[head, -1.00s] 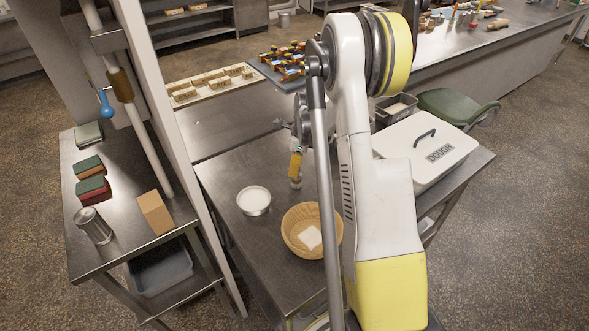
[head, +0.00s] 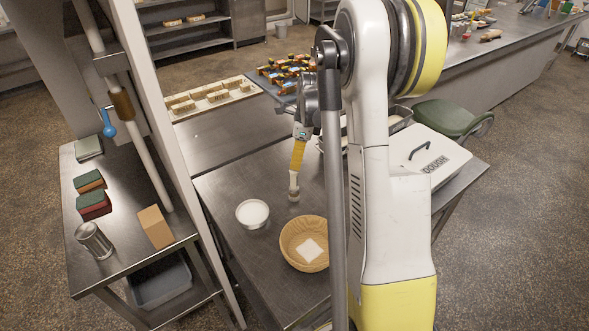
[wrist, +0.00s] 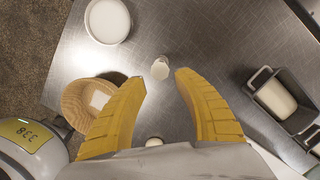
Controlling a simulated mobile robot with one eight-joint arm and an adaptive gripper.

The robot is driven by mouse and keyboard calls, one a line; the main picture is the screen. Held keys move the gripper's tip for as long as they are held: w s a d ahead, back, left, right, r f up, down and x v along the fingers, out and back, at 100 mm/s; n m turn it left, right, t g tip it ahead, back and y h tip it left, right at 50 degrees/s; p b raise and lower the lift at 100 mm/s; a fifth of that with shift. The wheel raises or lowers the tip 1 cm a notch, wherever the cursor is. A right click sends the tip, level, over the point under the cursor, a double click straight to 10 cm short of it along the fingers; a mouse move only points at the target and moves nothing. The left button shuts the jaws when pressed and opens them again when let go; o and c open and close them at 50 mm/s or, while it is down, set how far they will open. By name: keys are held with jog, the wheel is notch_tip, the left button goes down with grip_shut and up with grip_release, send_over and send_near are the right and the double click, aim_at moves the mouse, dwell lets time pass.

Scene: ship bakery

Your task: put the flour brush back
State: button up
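My gripper (wrist: 160,85) is open, its two yellow fingers apart with nothing held between them. It also shows in the head view (head: 297,168), above the middle table and pointing down. A small pale upright piece (wrist: 160,68) stands on the table just beyond the fingertips; in the head view it shows right below the fingers (head: 294,188). It may be the flour brush, but its shape is too small to tell. Another small whitish round thing (wrist: 154,141) shows low between the fingers, partly hidden by my gripper.
The table also bears a white-filled bowl (head: 252,213), a wicker basket (head: 290,253) with a white cloth or card, and a white dough box (head: 425,152). A pale tray (head: 232,91) of brown pieces lies behind. A side table (head: 122,232) holds sponges, a can and a block.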

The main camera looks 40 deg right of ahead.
jog(key=shift+s+r, duration=0.1)
jog(key=shift+r, duration=0.45)
jog(key=s+a+r+n+t+h, duration=0.1)
jog(key=s+a+r+n, duration=0.2)
jog(key=a+r+n, duration=0.4)
jog(key=s+a+r+n+t, duration=0.1)
jog(key=s+a+r+n, duration=0.2)
jog(key=a+r+n, duration=0.45)
jog(key=s+a+n+t, duration=0.3)
jog(key=s+a+n, duration=0.9)
jog(key=a+n, duration=0.1)
jog(key=shift+s+f+t, duration=0.25)
jog(key=shift+s+t, duration=0.15)
